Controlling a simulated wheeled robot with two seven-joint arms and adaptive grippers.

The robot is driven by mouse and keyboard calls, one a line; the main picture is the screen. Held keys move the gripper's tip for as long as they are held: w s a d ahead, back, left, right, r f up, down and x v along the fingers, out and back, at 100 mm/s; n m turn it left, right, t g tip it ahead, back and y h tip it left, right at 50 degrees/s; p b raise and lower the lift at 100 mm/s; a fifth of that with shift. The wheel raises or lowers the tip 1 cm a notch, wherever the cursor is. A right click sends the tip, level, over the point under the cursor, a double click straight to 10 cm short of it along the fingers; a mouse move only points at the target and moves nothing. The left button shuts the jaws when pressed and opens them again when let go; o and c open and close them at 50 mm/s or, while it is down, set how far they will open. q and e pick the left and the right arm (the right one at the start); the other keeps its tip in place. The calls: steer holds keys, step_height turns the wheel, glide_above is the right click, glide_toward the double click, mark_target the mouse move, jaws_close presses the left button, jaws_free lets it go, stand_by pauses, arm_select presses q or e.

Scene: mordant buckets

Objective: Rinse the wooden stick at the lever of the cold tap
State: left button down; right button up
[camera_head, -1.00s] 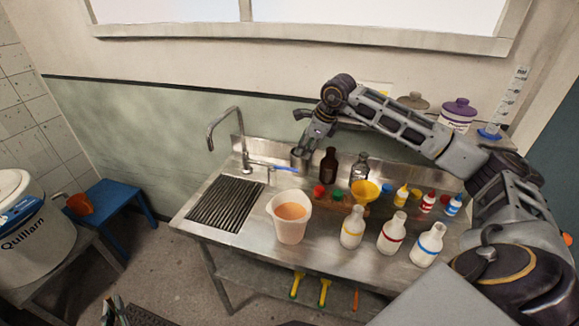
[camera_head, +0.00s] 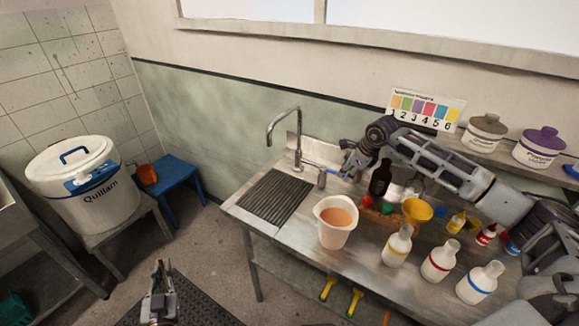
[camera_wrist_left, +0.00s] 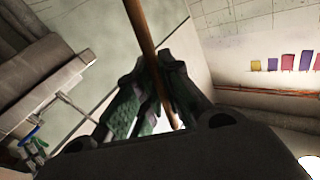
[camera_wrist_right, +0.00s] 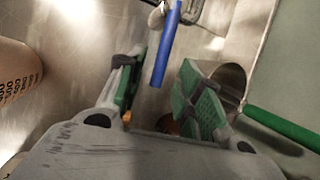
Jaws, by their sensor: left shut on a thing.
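My left gripper (camera_head: 160,290) is low at the front left, over the floor and away from the sink bench. In the left wrist view its fingers (camera_wrist_left: 150,95) are shut on the brown wooden stick (camera_wrist_left: 143,28), which sticks out past them. The curved metal tap (camera_head: 284,115) stands at the back of the bench. Its blue lever (camera_head: 318,170) points right; it also shows in the right wrist view (camera_wrist_right: 166,45). My right gripper (camera_head: 348,165) is beside the lever's end. In the right wrist view its fingers (camera_wrist_right: 160,85) are apart, with the lever's end appearing between them.
A ridged dark drain (camera_head: 275,196) lies left of a jug of orange liquid (camera_head: 336,221). White bottles (camera_head: 397,246), a yellow funnel (camera_head: 417,211) and a dark bottle (camera_head: 380,178) crowd the bench's right. A white Quillam drum (camera_head: 85,190) and blue stool (camera_head: 175,172) stand left.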

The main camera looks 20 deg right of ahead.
steer(key=shift+x, duration=0.8)
jaws_close()
